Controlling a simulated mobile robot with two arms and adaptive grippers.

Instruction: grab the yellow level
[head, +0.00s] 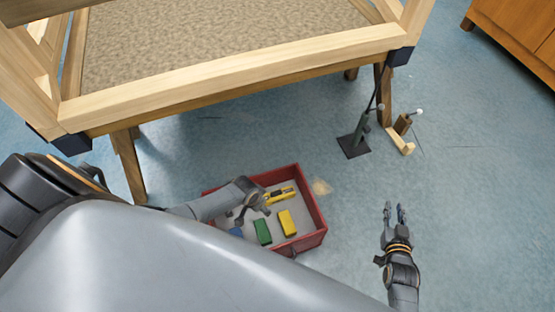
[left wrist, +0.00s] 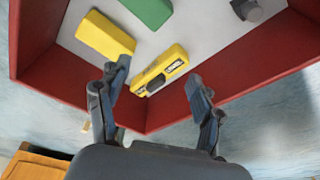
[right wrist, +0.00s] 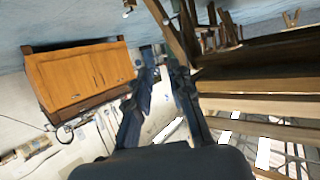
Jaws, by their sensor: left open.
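The yellow level (head: 280,195) lies in the red box on the floor, near its far wall. In the left wrist view the yellow level (left wrist: 160,70) has a dark window and a label, and lies at a slant close to a corner of the box. My left gripper (head: 256,203) is over the box beside the level; its fingers (left wrist: 157,80) are apart, with the level showing between them. I cannot tell whether they touch it. My right gripper (head: 395,211) is away to the right above the floor, empty, with a narrow gap between its fingertips (right wrist: 163,72).
The red box (head: 314,205) also holds a yellow block (head: 287,223), a green block (head: 262,232) and a blue piece (head: 236,231). A wooden frame table (head: 230,80) stands behind. A black stand (head: 354,146) and wooden pieces (head: 401,141) are on the floor.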

